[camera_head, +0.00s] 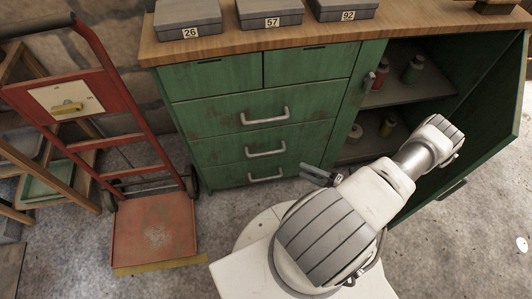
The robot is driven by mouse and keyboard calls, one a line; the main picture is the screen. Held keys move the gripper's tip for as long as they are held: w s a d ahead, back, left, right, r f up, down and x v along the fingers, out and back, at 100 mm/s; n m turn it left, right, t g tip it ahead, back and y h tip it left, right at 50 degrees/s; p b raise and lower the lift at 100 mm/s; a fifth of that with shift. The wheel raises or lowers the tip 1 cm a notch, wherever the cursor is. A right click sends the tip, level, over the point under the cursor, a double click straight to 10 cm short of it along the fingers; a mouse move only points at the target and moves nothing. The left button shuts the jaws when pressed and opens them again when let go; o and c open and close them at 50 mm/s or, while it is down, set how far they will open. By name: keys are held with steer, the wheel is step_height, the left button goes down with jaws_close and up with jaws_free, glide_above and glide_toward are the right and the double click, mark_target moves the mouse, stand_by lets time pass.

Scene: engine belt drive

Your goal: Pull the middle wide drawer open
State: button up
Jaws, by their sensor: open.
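The green cabinet (222,81) has three wide drawers stacked under two small ones. The middle wide drawer (215,153) is shut flush with the front, and its silver bar handle (265,153) is centred on it. My gripper (312,172) is small and dark in this view, to the right of the handle and a little lower, near the right end of the drawers. Its jaws are open and apart from the handle, with nothing seen between them. My white arm hides part of the gripper and the cabinet's lower right.
The upper wide drawer (200,115) and lower wide drawer (225,176) look shut. The cabinet door (485,110) stands open at right, showing spools (412,70) on shelves. A red hand truck (155,225) stands at left. Numbered boxes (270,12) sit on the wooden top (215,45).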

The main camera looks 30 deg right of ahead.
mark_target(266, 153)
steer(key=b+x, duration=0.2)
steer(key=x, duration=1.5)
steer(key=shift+w+a+f, duration=0.1)
steer(key=shift+w+f, duration=0.05)
jaws_close()
stand_by(0.8)
